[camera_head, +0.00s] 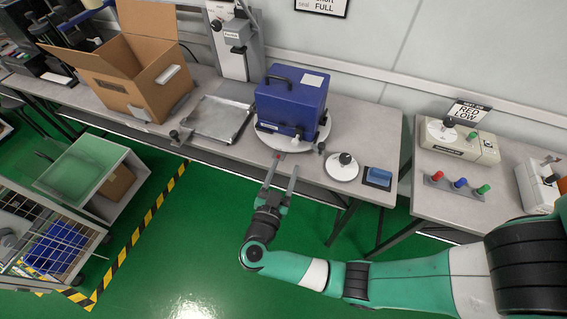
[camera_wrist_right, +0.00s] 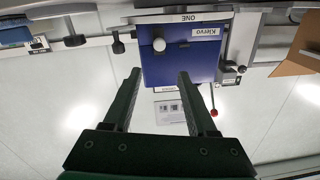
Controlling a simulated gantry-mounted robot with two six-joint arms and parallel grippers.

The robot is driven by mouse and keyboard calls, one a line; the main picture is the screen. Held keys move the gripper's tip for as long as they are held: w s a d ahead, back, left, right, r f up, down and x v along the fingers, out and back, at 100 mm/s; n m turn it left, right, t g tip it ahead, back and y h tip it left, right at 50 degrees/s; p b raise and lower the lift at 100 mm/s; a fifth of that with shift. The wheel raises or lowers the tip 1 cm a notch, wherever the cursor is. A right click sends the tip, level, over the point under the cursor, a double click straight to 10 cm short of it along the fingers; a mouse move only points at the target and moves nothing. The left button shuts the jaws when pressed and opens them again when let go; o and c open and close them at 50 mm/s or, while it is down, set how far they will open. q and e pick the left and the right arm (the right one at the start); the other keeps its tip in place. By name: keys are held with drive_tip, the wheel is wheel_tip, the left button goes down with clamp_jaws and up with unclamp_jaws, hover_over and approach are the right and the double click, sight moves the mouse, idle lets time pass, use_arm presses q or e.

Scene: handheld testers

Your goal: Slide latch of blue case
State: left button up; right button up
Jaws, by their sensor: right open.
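The blue case (camera_head: 290,105) stands upright and closed on a white round base (camera_head: 265,128) on the bench, with a black handle on top. In the right wrist view, which shows the scene upside down, the blue case (camera_wrist_right: 190,68) lies beyond my fingers. A small round knob (camera_wrist_right: 159,44) shows on its face; it may be part of the latch, but I cannot tell. My right gripper (camera_head: 284,165) is open and empty, in front of the bench edge just below the case. It also shows in the right wrist view (camera_wrist_right: 160,76), apart from the case. My left gripper is not in view.
A white disc with a black knob (camera_head: 343,166) and a blue pad (camera_head: 378,177) lie right of the case. A metal tray (camera_head: 218,119) and an open cardboard box (camera_head: 130,72) are to its left. A press-like stand (camera_head: 234,45) rises behind. Open floor lies before the bench.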

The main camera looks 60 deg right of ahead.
sight(295, 144)
drive_tip(key=d+b, duration=0.1)
drive_tip(key=d, duration=0.2)
drive_tip(key=w+d+f+b, duration=0.1)
drive_tip(key=d+b, duration=0.1)
drive_tip(key=d, duration=0.2)
drive_tip(key=w+d+f+b, duration=0.1)
drive_tip(key=d, duration=0.2)
drive_tip(key=shift+d, duration=0.35)
drive_tip(key=shift+d+r, duration=0.15)
drive_tip(key=shift+d, duration=0.2)
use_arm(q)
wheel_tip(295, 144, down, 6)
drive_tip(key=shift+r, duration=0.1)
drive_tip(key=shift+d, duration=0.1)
use_arm(e)
clamp_jaws()
idle(0.3)
